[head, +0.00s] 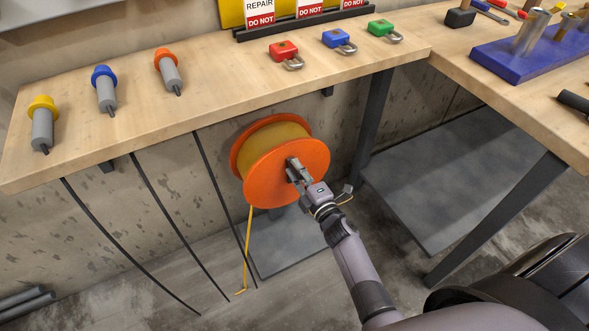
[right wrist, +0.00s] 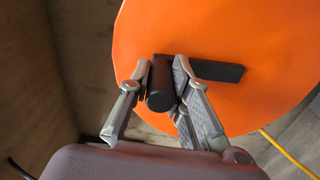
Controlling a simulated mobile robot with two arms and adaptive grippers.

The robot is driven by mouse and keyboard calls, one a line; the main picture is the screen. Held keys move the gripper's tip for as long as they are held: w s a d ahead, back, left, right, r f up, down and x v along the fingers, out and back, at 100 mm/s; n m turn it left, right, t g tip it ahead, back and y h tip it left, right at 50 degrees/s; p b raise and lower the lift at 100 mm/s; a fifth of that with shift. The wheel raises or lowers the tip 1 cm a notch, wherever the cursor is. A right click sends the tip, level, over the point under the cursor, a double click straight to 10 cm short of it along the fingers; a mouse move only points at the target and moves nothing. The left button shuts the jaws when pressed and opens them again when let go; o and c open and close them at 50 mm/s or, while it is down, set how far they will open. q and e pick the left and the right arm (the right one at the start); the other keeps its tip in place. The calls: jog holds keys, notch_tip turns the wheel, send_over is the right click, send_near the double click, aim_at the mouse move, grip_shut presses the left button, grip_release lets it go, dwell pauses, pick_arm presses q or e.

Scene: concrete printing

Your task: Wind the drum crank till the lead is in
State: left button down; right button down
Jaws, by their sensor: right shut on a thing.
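The orange drum (head: 268,185) is mounted under the bench, with yellow lead wound between its two orange flanges. A loose end of the yellow lead (head: 248,240) hangs from the drum down to the floor. My right gripper (head: 293,168) is at the drum's front flange. In the right wrist view my right gripper (right wrist: 163,78) is shut on the black crank handle (right wrist: 159,90). The dark crank arm (right wrist: 217,71) runs to the right of the handle across the orange flange. The yellow lead also shows in the right wrist view (right wrist: 285,152). My left gripper is not in view.
Grey plugs with yellow, blue and orange caps (head: 42,125) lie on the wooden bench (head: 215,95). Red, blue and green padlocks (head: 284,52) lie further right. Dark cables (head: 165,210) hang below the bench. A bench leg (head: 372,122) stands right of the drum.

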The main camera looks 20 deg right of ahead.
jog(key=shift+d+f, duration=0.15)
jog(key=shift+f, duration=0.1)
jog(key=shift+s, duration=0.1)
jog(key=c, duration=1.7)
grip_release()
jog(key=shift+f, duration=0.1)
jog(key=shift+o, duration=1.2)
jog(key=shift+r, duration=0.2)
jog(key=s, duration=1.1)
jog(key=shift+s+d, duration=0.35)
jog(key=shift+s, duration=0.05)
